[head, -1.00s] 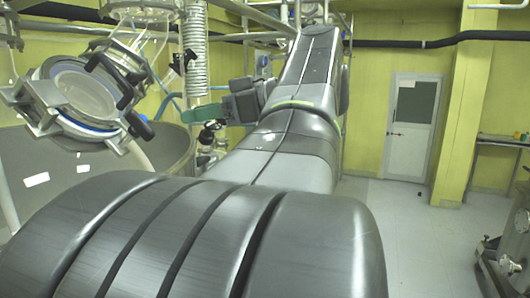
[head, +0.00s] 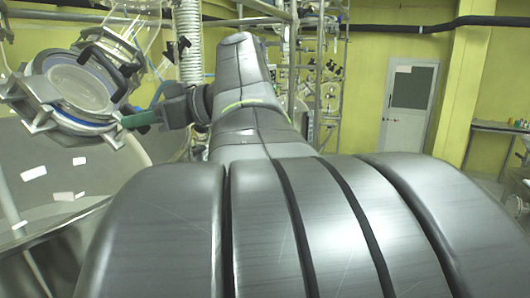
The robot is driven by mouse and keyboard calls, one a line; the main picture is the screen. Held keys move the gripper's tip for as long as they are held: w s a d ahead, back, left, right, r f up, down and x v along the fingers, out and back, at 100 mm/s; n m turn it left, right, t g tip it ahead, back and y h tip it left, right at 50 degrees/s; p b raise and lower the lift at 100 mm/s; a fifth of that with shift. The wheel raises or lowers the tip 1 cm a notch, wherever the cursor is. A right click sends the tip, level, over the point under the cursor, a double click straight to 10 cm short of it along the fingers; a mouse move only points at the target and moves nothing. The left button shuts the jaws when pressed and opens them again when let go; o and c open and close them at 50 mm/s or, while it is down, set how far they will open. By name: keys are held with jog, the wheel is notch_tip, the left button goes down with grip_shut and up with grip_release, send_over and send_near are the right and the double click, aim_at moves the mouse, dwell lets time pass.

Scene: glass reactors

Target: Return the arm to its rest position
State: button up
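My arm stretches away from the camera as large dark grey links, with the near one filling the bottom of the head view. The far link leans up and slightly left. My wrist, a set of dark blocks, sticks out to the left of the far link. At its left end is a green piece that appears to be my gripper (head: 139,119), seen side-on and small. I cannot make out its fingers or anything between them. In the picture it overlaps the lower right edge of the glass reactor's round clamped port (head: 80,88); whether they touch cannot be told.
A large grey vessel (head: 70,172) stands at the left, below the port. A ribbed white hose (head: 188,42) hangs behind my wrist. A metal frame with pipes (head: 333,70) stands behind my arm. A white door (head: 409,108) and a side table (head: 497,126) are farther right, with open floor before them.

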jog(key=shift+x, duration=0.75)
jog(key=b+v, duration=0.2)
jog(key=v, duration=1.2)
jog(key=p+x, duration=0.2)
jog(key=x, duration=1.2)
jog(key=shift+a+r+p, duration=0.1)
jog(key=shift+p, duration=0.35)
jog(key=n+g+p, duration=0.1)
jog(key=n, duration=0.1)
jog(key=n+g+p, duration=0.1)
jog(key=n, duration=0.2)
jog(key=shift+r+g+p, duration=0.1)
jog(key=shift+g+p, duration=0.3)
jog(key=shift+f+n+g+h+p, duration=0.2)
jog(key=shift+n+g+h+p, duration=0.2)
jog(key=shift+n+g+p, duration=0.7)
jog(key=shift+n+t, duration=0.3)
jog(key=shift+n, duration=0.3)
